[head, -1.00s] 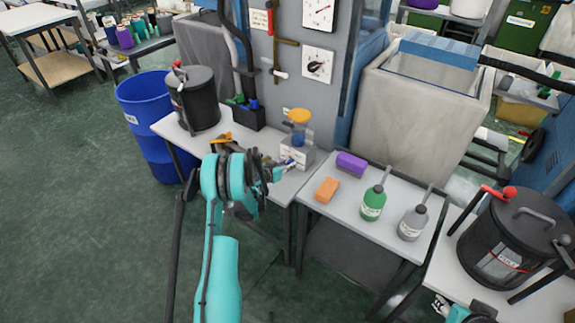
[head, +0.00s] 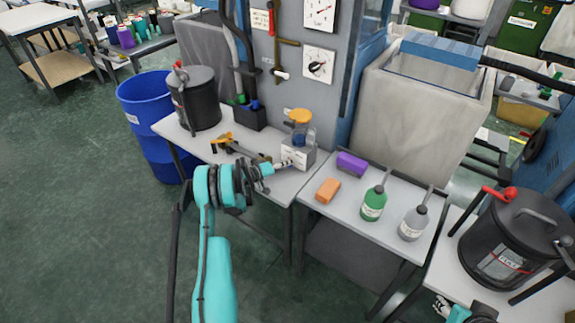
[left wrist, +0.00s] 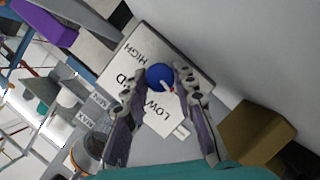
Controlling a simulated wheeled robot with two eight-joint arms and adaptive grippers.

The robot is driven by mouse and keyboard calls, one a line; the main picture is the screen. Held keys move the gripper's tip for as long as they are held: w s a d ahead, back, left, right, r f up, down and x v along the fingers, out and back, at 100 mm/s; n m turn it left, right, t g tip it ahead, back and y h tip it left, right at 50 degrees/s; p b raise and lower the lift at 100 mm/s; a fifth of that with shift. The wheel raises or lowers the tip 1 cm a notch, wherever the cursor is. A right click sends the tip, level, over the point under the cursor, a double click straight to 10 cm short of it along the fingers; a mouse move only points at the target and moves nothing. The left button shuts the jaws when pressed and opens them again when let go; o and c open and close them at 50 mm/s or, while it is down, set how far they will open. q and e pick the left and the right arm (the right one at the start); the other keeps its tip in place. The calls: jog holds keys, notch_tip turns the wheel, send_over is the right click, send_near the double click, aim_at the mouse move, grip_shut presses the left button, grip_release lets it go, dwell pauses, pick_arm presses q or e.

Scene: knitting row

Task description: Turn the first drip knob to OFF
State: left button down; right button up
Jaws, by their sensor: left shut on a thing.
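The drip unit is a pale box (head: 298,154) with a blue jar and orange lid on the middle left table. In the left wrist view its face (left wrist: 193,65) carries the labels HIGH and LOW and one partly hidden label ending in D. My left gripper (left wrist: 160,85) is shut on the knob, one finger on each side. In the head view the left gripper (head: 284,165) is at the box front. My right gripper (head: 443,306) shows only partly at the bottom.
Yellow-handled tools (head: 222,142) lie left of the box. On the table to the right are a purple block (head: 351,163), an orange sponge (head: 328,190), a green bottle (head: 373,205) and a grey bottle (head: 413,222). A black pot (head: 200,98) stands at the left.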

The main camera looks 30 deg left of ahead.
pick_arm(q)
jog(key=shift+n+h, duration=0.5)
jog(key=shift+n, duration=0.3)
jog(key=c, duration=1.2)
grip_release()
jog(key=shift+f, duration=0.1)
